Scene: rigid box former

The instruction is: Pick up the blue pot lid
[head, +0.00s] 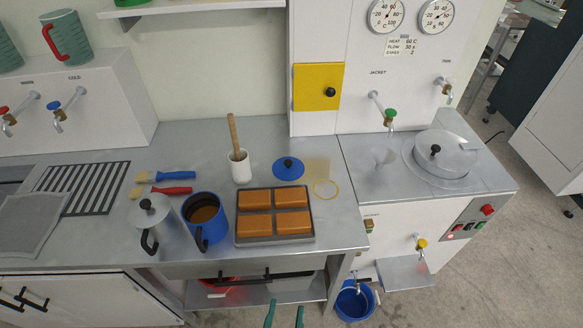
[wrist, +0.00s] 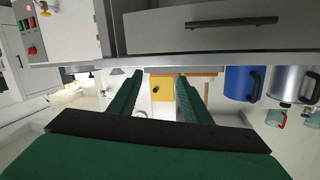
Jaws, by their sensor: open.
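The blue pot lid (head: 289,169) lies flat on the metal worktop, with a dark round knob on top. It is behind the tray of orange-brown blocks and right of the white mortar. I cannot make it out in the wrist view. My gripper (head: 284,314) shows at the bottom edge of the head view, in front of the worktop and well away from the lid. In the wrist view its two green fingers (wrist: 152,85) are apart with nothing between them. A blue pot (head: 204,218) with brown contents stands uncovered on the worktop; it also shows in the wrist view (wrist: 240,82).
The dark tray (head: 275,240) lies between the front edge and the lid. A blue bucket (head: 355,300) stands on the floor.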

